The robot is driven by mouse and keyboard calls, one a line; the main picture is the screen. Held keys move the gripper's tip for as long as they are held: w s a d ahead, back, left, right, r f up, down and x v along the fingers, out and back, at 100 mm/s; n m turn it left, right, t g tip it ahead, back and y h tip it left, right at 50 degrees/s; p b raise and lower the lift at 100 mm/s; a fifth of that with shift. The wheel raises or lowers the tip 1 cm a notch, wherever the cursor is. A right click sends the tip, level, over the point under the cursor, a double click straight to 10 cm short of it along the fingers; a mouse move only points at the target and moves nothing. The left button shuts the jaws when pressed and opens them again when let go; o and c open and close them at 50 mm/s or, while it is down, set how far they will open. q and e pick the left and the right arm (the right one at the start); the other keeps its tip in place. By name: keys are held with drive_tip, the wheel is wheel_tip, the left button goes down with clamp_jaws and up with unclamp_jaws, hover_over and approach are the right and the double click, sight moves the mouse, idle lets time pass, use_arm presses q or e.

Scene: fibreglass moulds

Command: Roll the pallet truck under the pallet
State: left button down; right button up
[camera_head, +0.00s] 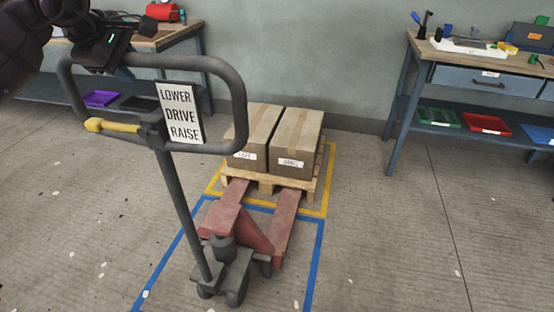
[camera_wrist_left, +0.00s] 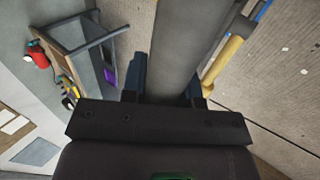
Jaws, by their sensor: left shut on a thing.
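The pallet truck (camera_head: 235,262) stands in the middle of the head view, with dark wheels, two red forks (camera_head: 287,222) and a grey loop handle (camera_head: 232,85). A sign on the handle reads LOWER, DRIVE, RAISE. The forks point away from me at the wooden pallet (camera_head: 312,184), and their far ends meet its near side. How far they reach under it is hidden. My left gripper (camera_head: 100,52) is shut on the top left of the handle loop; in the left wrist view the bar (camera_wrist_left: 180,45) runs between its fingers. My right gripper is out of view.
Two cardboard boxes (camera_head: 295,140) stand on the pallet. A yellow floor outline (camera_head: 328,178) surrounds the pallet and a blue outline (camera_head: 316,262) surrounds the truck. Workbenches stand at the right (camera_head: 405,100) and back left (camera_head: 200,45). Floor to the right is clear.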

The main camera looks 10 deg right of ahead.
use_arm(q)
drive_tip(key=shift+w+d+b, duration=0.2)
drive_tip(key=shift+w+d, duration=0.25)
drive_tip(key=shift+w, duration=0.3)
drive_tip(key=shift+w+d+b, duration=0.15)
drive_tip(key=shift+w+d, duration=0.3)
drive_tip(key=shift+w, duration=0.3)
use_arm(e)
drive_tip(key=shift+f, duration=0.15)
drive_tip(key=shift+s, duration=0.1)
